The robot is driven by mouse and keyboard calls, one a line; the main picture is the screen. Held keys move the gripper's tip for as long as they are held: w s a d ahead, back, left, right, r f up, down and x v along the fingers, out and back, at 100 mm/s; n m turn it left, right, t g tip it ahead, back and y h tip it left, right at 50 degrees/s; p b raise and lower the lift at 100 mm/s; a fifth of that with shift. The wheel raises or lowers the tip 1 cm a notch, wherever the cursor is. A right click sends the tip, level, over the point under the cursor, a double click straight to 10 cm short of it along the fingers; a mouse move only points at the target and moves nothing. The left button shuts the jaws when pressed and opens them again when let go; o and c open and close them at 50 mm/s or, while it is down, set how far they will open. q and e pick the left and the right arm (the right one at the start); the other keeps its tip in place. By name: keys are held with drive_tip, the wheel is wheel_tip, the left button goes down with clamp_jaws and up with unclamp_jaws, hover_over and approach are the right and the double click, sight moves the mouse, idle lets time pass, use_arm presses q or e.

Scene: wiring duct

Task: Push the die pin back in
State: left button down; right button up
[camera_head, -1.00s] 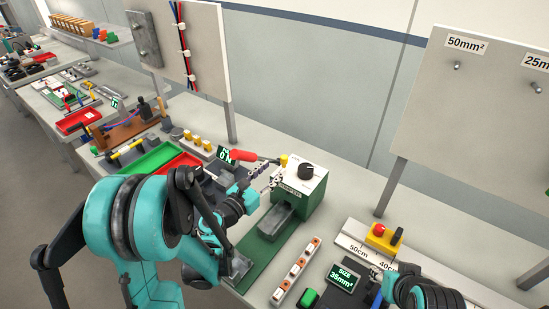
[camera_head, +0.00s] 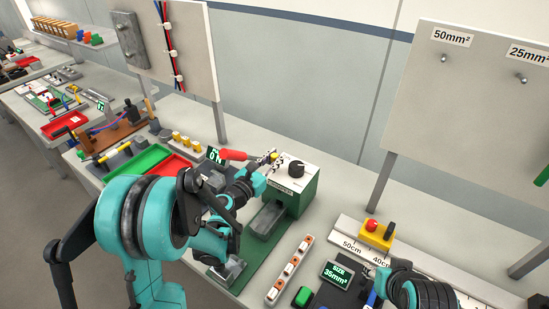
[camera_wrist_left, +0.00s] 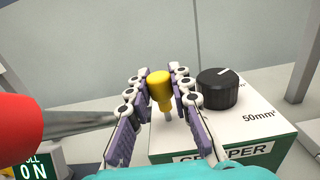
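The die pin (camera_wrist_left: 160,88) has a yellow head on a thin grey shaft. It stands at the top of the green and white crimper box (camera_head: 301,200), beside a black knob (camera_wrist_left: 218,90). In the head view its yellow head (camera_head: 274,156) is partly hidden by my left gripper (camera_head: 268,160). In the left wrist view the left gripper's (camera_wrist_left: 160,80) two fingers stand close on either side of the yellow head; contact is hard to tell. The shaft shows below the head, down to the box top. My right gripper (camera_head: 371,272) is at the lower right, its fingers too small to judge.
A red-handled tool (camera_head: 232,155) lies close left of the left gripper. Red (camera_head: 180,167) and green trays are further left. A yellow block with a red button (camera_head: 373,226), a ruler strip and a size display (camera_head: 337,276) are to the right.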

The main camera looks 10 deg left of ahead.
use_arm(q)
wheel_tip(320, 180, down, 2)
drive_tip(key=shift+f+b, duration=0.2)
drive_tip(key=shift+b, duration=1.05)
drive_tip(key=shift+r, duration=0.1)
drive_tip(key=c, duration=1.3)
unclamp_jaws()
drive_tip(key=v, duration=1.2)
